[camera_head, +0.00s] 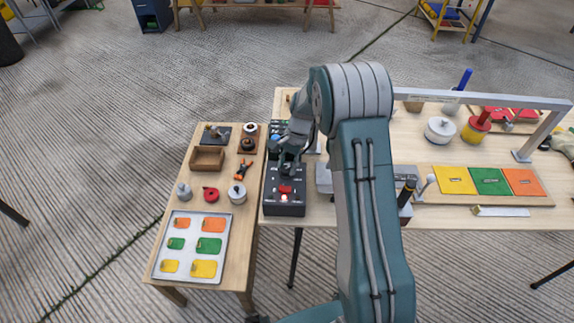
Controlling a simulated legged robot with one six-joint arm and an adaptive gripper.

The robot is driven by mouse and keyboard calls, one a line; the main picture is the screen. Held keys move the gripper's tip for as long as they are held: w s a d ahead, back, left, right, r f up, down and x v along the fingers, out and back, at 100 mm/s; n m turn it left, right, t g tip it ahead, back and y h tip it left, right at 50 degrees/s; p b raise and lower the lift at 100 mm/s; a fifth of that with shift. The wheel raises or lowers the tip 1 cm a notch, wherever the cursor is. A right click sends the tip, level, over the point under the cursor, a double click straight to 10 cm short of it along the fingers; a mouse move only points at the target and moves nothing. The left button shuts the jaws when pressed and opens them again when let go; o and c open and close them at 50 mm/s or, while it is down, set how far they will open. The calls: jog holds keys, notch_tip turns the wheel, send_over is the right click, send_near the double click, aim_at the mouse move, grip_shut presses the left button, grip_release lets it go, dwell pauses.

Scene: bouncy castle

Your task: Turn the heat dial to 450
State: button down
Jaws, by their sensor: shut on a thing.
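A dark control box (285,202) sits at the front left of the larger wooden table. Its top carries a red control (285,189) and a small lit spot (284,198) near its front. My gripper (287,165) points down at the rear part of the box and is shut on a dark dial there. My arm and fingers hide most of the dial, and no numbers or pointer can be read.
The side table (249,270) on the left holds a tray (162,272) of coloured plates, a wooden box (207,158), and small pots. To the right of my arm are a coloured panel (491,181), a grey metal frame (465,99) and a white pot (440,130).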

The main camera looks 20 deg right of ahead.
jog(key=shift+m+t, duration=0.3)
jog(key=shift+m, duration=0.3)
jog(key=shift+c, duration=1.4)
grip_release()
jog(key=shift+a, duration=0.1)
jog(key=v, duration=1.2)
